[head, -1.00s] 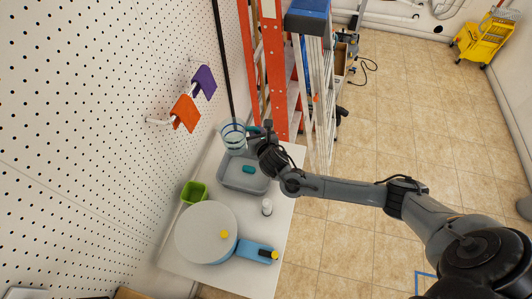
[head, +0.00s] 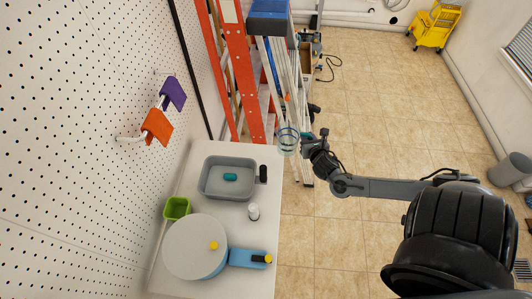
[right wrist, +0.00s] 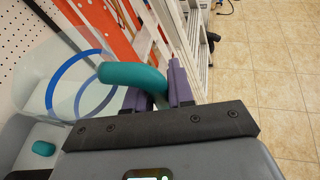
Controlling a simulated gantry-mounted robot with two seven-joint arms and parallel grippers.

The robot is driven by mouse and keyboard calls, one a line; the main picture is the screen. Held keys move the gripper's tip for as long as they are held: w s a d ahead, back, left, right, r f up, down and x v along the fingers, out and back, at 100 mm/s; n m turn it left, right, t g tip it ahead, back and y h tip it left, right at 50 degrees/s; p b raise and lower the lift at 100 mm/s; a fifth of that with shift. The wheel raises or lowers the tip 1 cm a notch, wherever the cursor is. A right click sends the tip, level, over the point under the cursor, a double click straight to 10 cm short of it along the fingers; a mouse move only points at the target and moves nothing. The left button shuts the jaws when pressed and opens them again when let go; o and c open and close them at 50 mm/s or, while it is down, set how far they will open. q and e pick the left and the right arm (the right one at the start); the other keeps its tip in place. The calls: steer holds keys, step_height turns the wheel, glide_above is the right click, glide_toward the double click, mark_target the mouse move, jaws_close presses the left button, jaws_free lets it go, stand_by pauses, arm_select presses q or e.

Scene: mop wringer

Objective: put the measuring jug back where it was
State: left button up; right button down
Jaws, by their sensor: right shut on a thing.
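The measuring jug (head: 288,142) is clear, with blue rings and a teal handle. My right gripper (head: 309,138) is shut on the handle from the right side. In the head view the jug appears just past the back right corner of the white table (head: 256,240), in front of the stepladder legs; its height is hard to tell. In the right wrist view, the purple fingers (right wrist: 157,90) close around the teal handle, with the clear jug body (right wrist: 90,95) to the left. My left gripper is out of view.
A grey basin (head: 212,183) holding a teal item (head: 230,177) stands on the table.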

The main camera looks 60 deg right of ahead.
arm_select(q)
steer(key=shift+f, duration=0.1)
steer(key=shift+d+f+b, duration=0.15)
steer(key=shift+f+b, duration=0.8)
steer(key=shift+b, duration=0.1)
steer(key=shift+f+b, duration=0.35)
arm_select(e)
steer(key=shift+w+a+f, duration=0.3)
steer(key=shift+w+f, duration=1.55)
steer(key=shift+f, duration=0.05)
steer(key=shift+w+a+f, duration=0.25)
steer(key=shift+w+f, duration=1.55)
steer(key=shift+f, duration=0.05)
steer(key=shift+w+a+f, duration=0.3)
steer(key=shift+w+f, duration=1.55)
steer(key=shift+f, duration=0.05)
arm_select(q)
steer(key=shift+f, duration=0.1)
arm_select(e)
steer(key=shift+f, duration=0.1)
steer(key=c, duration=1)
jaws_free()
